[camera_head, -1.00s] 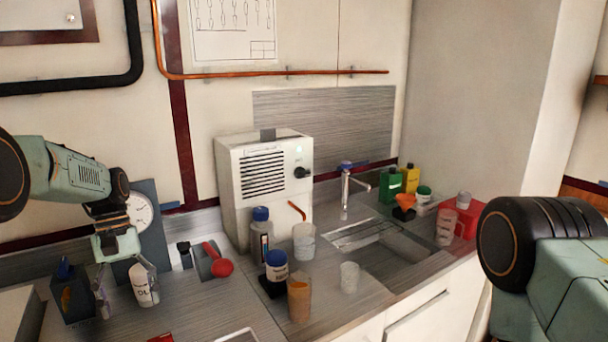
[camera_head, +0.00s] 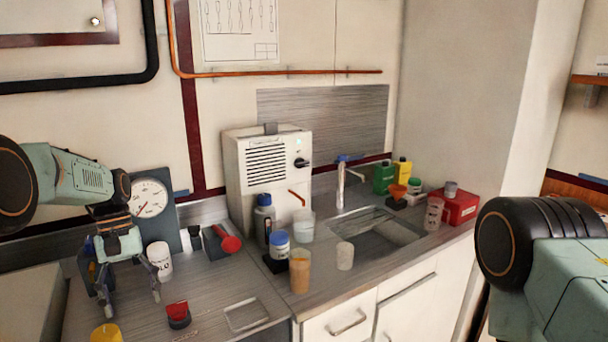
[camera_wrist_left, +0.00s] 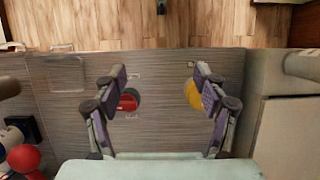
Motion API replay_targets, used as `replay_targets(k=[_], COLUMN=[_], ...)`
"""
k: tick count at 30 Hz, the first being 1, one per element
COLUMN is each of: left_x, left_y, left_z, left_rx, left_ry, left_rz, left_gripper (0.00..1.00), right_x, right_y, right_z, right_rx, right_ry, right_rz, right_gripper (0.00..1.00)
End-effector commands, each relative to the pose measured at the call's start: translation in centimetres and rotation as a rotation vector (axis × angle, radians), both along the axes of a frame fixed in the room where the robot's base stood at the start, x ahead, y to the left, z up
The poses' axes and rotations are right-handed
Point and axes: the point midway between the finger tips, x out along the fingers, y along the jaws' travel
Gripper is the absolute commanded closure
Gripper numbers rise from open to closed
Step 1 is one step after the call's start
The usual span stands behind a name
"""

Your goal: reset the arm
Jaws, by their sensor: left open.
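My left arm comes in from the left in the head view, with its gripper (camera_head: 130,298) low over the grey counter. The gripper is open and points down, with nothing between its fingers. A white bottle (camera_head: 160,258) stands just behind the right finger. In the left wrist view the open gripper (camera_wrist_left: 159,75) hangs above the counter, with a red knob (camera_wrist_left: 127,102) by one finger and a yellow knob (camera_wrist_left: 193,95) by the other. The red knob (camera_head: 178,312) and yellow knob (camera_head: 106,333) also show in the head view. My right gripper is out of view.
A white machine (camera_head: 270,165) stands against the wall, with a round gauge (camera_head: 148,198) to its left. Bottles and cups, among them an orange cup (camera_head: 300,272), stand before it. A sink (camera_head: 375,232) lies to the right. The counter's front middle is fairly clear.

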Motion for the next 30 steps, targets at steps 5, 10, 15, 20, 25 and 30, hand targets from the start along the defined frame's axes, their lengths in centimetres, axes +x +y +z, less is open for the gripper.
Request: replay_targets(k=[5,10,15,20,25,30], left_x=[-0.9,-2.2,-5.1,-9.9,-16.2,-23.1], left_y=[-1.3,-2.4,-4.1,-6.1,-7.9,-9.3], left_z=[-4.3,-8.4,-13.6,-19.1,-23.3,-25.4], left_rx=[0.008,0.018,0.031,0.046,0.062,0.076], left_ry=[-0.015,-0.042,-0.078,-0.126,-0.182,-0.237], left_rz=[-0.033,-0.065,-0.111,-0.175,-0.247,-0.319], left_gripper=[0.28,0.28,0.28,0.28,0.28,0.28], right_x=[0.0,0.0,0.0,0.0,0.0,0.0], right_y=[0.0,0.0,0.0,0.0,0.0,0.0], right_z=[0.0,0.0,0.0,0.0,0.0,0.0], right_rx=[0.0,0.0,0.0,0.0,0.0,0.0], right_ry=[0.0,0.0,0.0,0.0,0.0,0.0], right_rz=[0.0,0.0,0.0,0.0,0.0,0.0], right_gripper=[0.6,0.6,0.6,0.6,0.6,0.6])
